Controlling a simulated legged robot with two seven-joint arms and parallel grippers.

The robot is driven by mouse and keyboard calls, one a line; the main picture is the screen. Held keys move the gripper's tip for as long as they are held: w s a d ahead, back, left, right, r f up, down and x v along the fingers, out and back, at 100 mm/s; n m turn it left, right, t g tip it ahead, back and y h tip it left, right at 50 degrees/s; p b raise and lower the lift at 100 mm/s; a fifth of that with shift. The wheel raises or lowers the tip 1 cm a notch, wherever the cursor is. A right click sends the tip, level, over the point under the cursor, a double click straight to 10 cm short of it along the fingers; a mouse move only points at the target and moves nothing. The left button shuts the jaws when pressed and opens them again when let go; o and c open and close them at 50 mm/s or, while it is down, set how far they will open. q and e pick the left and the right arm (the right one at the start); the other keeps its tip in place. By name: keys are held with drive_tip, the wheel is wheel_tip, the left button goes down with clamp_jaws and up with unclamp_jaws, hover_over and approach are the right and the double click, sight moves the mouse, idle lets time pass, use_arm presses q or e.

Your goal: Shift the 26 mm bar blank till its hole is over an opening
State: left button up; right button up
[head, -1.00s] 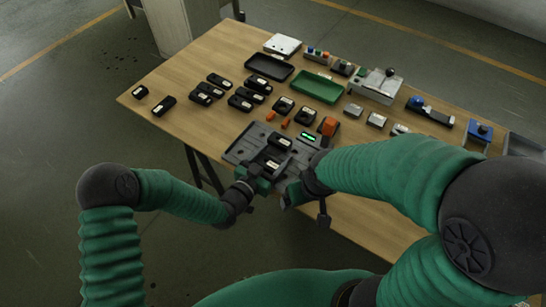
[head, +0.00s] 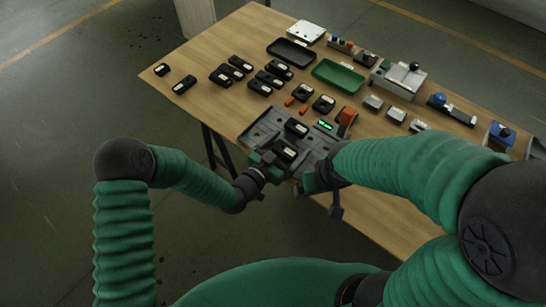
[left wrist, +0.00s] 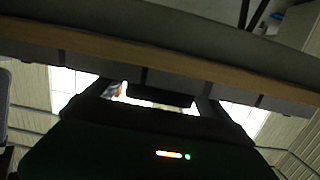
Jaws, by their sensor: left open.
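A grey fixture plate (head: 262,133) with slots and holes lies at the table's near edge in the head view. Two black labelled blocks sit on it, one farther back (head: 297,128) and one nearer (head: 285,152). The labels are too small to read, so I cannot tell which block is the 26 mm bar blank. My left gripper (head: 268,165) is open at the plate's front edge, close beside the nearer block. In the left wrist view its two fingers stand apart with a dark shape between them. My right gripper (head: 309,184) is right of it; its jaws are hidden.
Several black labelled blocks (head: 220,76) stand on the wooden table (head: 215,45) at the left and middle. A green-lit display (head: 325,125) is on the plate's right.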

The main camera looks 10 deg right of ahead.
use_arm(q)
drive_tip(key=v, duration=1.5)
drive_tip(key=shift+s+a, duration=0.25)
drive_tip(key=shift+a, duration=0.05)
drive_tip(key=shift+p, duration=0.3)
drive_tip(key=w+a+r+n+g+y+p, duration=0.1)
drive_tip(key=a+r+n+g+y+p, duration=0.15)
drive_tip(key=a+y, duration=0.45)
drive_tip(key=w+a+r+n+g+y+p, duration=0.15)
drive_tip(key=a+y+p, duration=0.25)
drive_tip(key=a, duration=0.7)
drive_tip(key=s+a+r+n+g+y+p, duration=0.1)
drive_tip(key=s+a+r+n+g+p, duration=0.1)
drive_tip(key=s+a+r+n, duration=0.4)
drive_tip(key=s+r+g, duration=0.1)
drive_tip(key=s, duration=0.2)
drive_tip(key=shift+s+r+y+p, duration=0.2)
drive_tip(key=shift+s+y+p, duration=0.15)
drive_tip(key=shift+s+y, duration=0.05)
